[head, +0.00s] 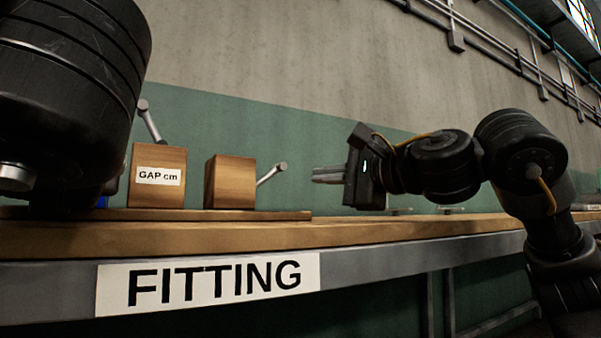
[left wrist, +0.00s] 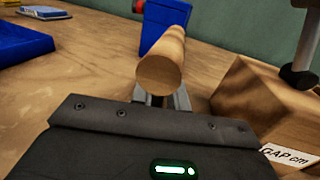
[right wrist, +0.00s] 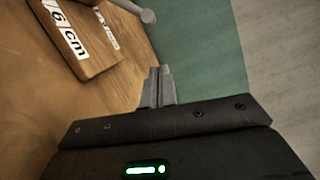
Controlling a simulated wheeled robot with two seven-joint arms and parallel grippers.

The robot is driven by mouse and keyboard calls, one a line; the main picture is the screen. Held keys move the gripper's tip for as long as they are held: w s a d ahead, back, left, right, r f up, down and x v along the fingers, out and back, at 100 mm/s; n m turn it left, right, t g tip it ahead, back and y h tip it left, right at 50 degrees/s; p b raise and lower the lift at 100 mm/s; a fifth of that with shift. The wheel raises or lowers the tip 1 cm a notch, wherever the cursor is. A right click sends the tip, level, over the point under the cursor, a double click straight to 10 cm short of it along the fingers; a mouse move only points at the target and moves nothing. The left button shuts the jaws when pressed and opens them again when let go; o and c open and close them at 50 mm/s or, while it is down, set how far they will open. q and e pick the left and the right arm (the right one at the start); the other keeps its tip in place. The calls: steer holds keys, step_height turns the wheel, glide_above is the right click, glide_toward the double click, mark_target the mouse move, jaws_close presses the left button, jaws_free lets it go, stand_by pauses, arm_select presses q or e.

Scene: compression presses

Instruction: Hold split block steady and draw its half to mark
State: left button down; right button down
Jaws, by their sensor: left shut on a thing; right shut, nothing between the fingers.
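The split block stands on a wooden board (head: 295,215) as two wooden halves with a gap between them. The left half (head: 145,195) bears a "GAP cm" label and shows at the lower right in the left wrist view (left wrist: 245,110). The right half (head: 230,183) has a metal lever (head: 271,174) reaching right. My right gripper (head: 314,175) is shut and empty, right of that lever and apart from it. My left gripper (left wrist: 163,98) is shut on a round wooden bar (left wrist: 162,72), beside the left half. In the head view my left arm hides it.
Another metal lever (head: 149,120) rises behind the left half. A blue bin (left wrist: 163,25) stands beyond the wooden bar, and another blue container (left wrist: 22,42) is at the left. "6 cm" and another label (right wrist: 66,30) show in the right wrist view. The bench front reads FITTING (head: 210,283).

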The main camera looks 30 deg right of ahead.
steer(key=v, duration=0.7)
steer(key=shift+s, duration=0.25)
arm_select(q)
steer(key=c, duration=1.3)
jaws_free()
steer(key=shift+s+a, duration=0.1)
arm_select(e)
steer(key=shift+a, duration=0.1)
